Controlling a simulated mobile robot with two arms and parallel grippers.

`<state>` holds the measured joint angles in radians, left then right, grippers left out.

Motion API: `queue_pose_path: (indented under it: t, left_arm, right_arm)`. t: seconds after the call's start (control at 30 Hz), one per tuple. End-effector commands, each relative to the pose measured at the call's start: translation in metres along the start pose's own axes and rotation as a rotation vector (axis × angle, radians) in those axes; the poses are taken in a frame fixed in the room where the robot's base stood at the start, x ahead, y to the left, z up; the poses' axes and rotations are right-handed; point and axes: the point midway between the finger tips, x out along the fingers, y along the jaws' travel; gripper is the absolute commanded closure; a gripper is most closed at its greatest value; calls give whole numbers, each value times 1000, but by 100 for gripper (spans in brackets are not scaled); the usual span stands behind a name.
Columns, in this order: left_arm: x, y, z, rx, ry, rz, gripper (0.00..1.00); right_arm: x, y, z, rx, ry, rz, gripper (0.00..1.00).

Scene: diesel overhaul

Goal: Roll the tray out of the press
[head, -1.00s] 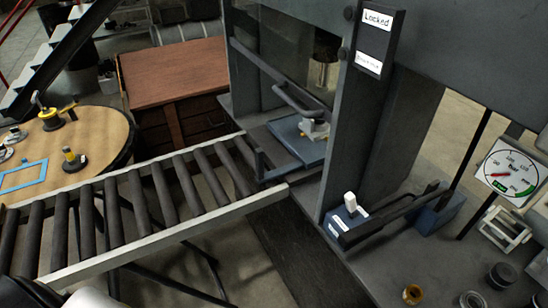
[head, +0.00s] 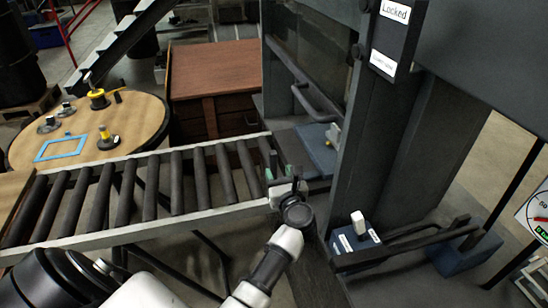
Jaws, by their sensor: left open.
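The blue tray (head: 312,147) lies inside the grey press (head: 385,140), on its bed. A small white and yellow part (head: 333,133) sits on it; the press upright hides the tray's right side. My left gripper (head: 280,171) is open at the right end of the roller conveyor, in front of the tray's near side. Its fingers look apart and nothing shows between them. I cannot tell whether they touch the tray or its edge. My right gripper is not in view.
The roller conveyor (head: 148,184) runs left from the press and its rollers are bare. A clear guard with a dark handle (head: 316,103) hangs above the tray. A sign reads "Locked" (head: 395,11). A blue control box (head: 352,241) stands at the right.

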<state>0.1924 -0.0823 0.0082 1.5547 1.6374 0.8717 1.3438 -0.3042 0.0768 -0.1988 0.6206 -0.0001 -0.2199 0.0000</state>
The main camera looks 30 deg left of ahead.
Motion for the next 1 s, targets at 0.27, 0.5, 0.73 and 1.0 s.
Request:
queue_pose_path:
  t: [0.27, 0.5, 0.73, 1.0]
  left_arm:
    - [51, 0, 2, 4, -2, -1, 51]
    - [67, 0, 0, 3, -1, -1, 51]
    - [68, 0, 0, 3, 0, -1, 51]
    - [68, 0, 0, 3, 0, -1, 88]
  right_arm:
    - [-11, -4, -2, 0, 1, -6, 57]
    - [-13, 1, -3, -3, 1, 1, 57]
    - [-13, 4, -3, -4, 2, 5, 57]
    - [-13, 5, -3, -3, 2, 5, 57]
